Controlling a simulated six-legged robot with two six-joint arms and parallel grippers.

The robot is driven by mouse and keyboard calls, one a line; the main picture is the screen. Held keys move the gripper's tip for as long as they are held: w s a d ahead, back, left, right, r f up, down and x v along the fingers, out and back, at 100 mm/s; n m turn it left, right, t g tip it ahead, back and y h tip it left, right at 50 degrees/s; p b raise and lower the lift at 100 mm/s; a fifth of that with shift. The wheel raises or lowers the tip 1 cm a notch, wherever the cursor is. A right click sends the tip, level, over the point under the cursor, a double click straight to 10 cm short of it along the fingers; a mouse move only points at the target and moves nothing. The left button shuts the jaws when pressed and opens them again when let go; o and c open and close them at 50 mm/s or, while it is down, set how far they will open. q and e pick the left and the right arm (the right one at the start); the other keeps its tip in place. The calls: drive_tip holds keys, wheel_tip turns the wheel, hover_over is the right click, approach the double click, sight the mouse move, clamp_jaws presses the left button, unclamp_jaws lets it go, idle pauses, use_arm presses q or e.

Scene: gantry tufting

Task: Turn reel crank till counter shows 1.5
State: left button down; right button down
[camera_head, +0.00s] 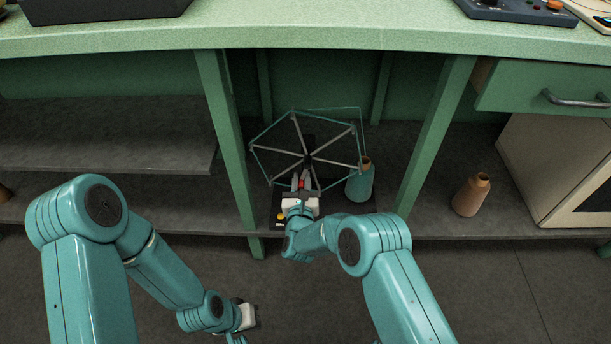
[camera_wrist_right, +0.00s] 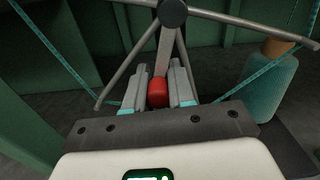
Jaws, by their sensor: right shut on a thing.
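The reel (camera_head: 307,158) is a spoked wheel with teal yarn strung around its spoke ends, standing in the open bay under the bench. Its hub (camera_wrist_right: 173,12) is at the top of the right wrist view. My right gripper (camera_head: 301,184) is at the lower part of the reel, its fingers shut on the red crank knob (camera_wrist_right: 158,92), one on each side.
A teal yarn cone (camera_head: 359,185) stands close to the right of the reel. A brown cone (camera_head: 471,195) stands farther right on the low shelf. Green posts (camera_head: 229,140) (camera_head: 430,140) flank the bay, under the green benchtop (camera_head: 300,36). A drawer handle (camera_head: 575,99) sticks out at right.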

use_arm(q)
drive_tip(key=shift+w+f, duration=0.35)
drive_tip(key=shift+w, duration=0.3)
use_arm(e)
drive_tip(key=shift+w+a+r+m, duration=0.1)
drive_tip(key=shift+a+r+m, duration=0.2)
drive_tip(key=shift+r+m, duration=0.25)
drive_tip(key=c, duration=1)
unclamp_jaws()
drive_tip(key=shift+f, duration=0.15)
use_arm(q)
drive_tip(key=shift+s, duration=0.15)
use_arm(e)
drive_tip(key=shift+d, duration=0.1)
use_arm(q)
drive_tip(key=shift+f+b, duration=0.1)
drive_tip(key=shift+b, duration=0.2)
use_arm(e)
drive_tip(key=shift+f, duration=0.15)
